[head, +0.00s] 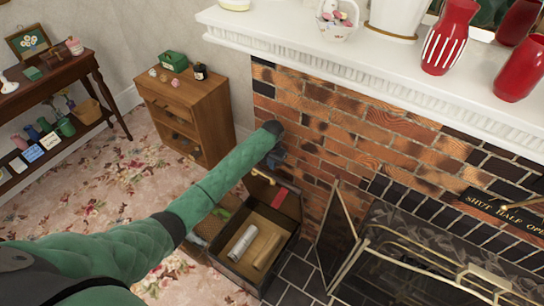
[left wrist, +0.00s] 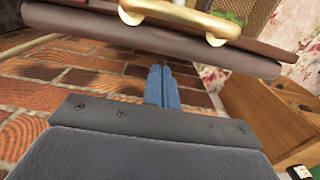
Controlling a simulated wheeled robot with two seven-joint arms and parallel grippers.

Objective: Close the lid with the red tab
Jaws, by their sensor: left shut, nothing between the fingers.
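A dark brown box (head: 239,273) stands open on the floor by the brick fireplace. Its raised lid (head: 292,206) bears a red tab (head: 283,197) and leans toward the brick wall. My left gripper (head: 281,158) is shut and empty, above the lid's upper edge near a brass handle (head: 264,177). In the left wrist view, my shut blue fingers (left wrist: 162,84) point toward a long brown edge (left wrist: 150,46), with a brass handle (left wrist: 180,18) beyond it. I cannot tell whether the fingers touch it. My right gripper is not in view.
A brass fireplace screen (head: 340,232) stands close at the right. A wooden cabinet (head: 188,118) stands at the back left. Floral carpet (head: 140,160) is clear at the left.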

